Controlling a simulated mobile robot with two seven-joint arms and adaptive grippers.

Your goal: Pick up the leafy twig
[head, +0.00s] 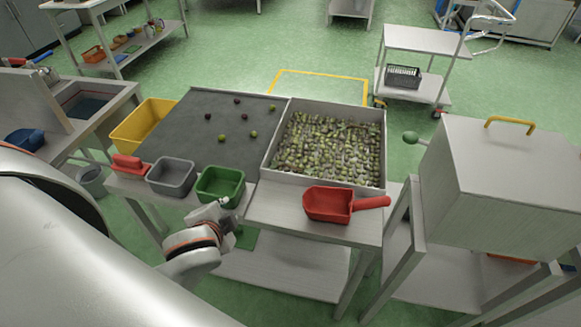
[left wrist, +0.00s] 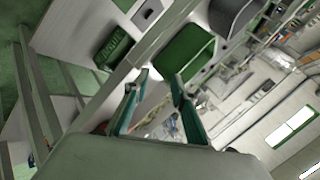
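I cannot make out a leafy twig in either view; among the many olives in the shallow tray (head: 266,160), single items are too small to tell apart. My left gripper (head: 227,206) is low in front of the green bin (head: 220,186), by the front edge of the table. In the left wrist view its two fingers (left wrist: 160,79) stand apart with nothing seen between them, so it is open and empty. The green bin (left wrist: 187,54) shows just beyond the fingertips there. My right gripper is in neither view.
A grey bin (head: 171,178), a yellow bin (head: 142,124) and a red brush-like item (head: 128,164) stand left of the green bin. A dark sorting surface (head: 190,112) holds several loose olives. A red scoop (head: 330,204) lies before the tray. A large box (head: 500,190) stands right.

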